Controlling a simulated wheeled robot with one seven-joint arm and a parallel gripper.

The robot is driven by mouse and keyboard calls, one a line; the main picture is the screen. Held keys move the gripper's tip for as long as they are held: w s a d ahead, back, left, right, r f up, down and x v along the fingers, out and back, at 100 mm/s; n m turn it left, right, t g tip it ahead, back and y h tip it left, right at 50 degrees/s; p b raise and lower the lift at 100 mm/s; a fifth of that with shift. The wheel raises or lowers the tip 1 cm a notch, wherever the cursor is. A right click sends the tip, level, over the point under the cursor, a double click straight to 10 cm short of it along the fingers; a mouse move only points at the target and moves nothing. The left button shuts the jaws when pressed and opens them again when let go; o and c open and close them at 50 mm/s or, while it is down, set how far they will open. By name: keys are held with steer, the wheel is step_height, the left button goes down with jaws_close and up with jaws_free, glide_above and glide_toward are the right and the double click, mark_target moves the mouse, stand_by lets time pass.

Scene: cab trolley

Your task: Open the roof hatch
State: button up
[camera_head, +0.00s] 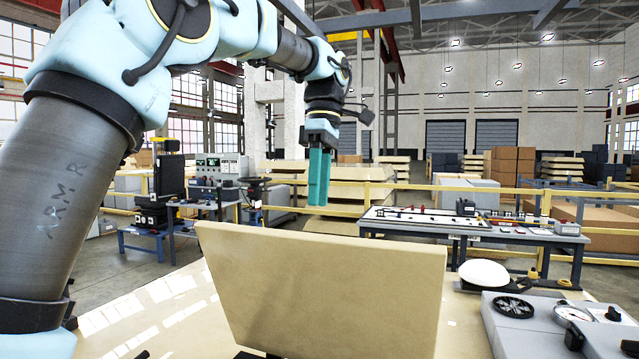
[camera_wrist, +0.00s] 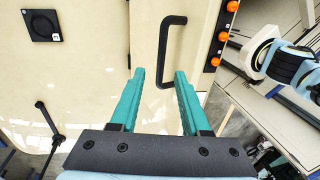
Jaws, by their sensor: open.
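My gripper (camera_head: 318,200) points down, with its teal fingers above and beyond the top edge of an upright beige panel (camera_head: 335,285) in the head view. In the wrist view, my open gripper (camera_wrist: 158,76) has a black bar handle (camera_wrist: 164,50) on a beige surface (camera_wrist: 90,75) just beyond and between its fingertips. No grip on the handle shows, and I cannot tell the remaining gap. The handle is not visible in the head view. I cannot tell which beige surface is the roof hatch, nor whether the upright panel is part of it.
Several orange lamps (camera_wrist: 215,62) line a strip right of the handle, and a black square fitting (camera_wrist: 44,26) is at upper left. In the head view, a grey console (camera_head: 545,325) with gauges and a white dome (camera_head: 484,273) stand at right. A workbench (camera_head: 470,225) is behind.

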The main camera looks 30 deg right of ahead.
steer(key=shift+w+d+r, duration=0.1)
steer(key=shift+r, duration=0.55)
steer(key=shift+w+d+r, duration=0.1)
steer(key=shift+r, duration=0.55)
steer(key=shift+s, duration=0.1)
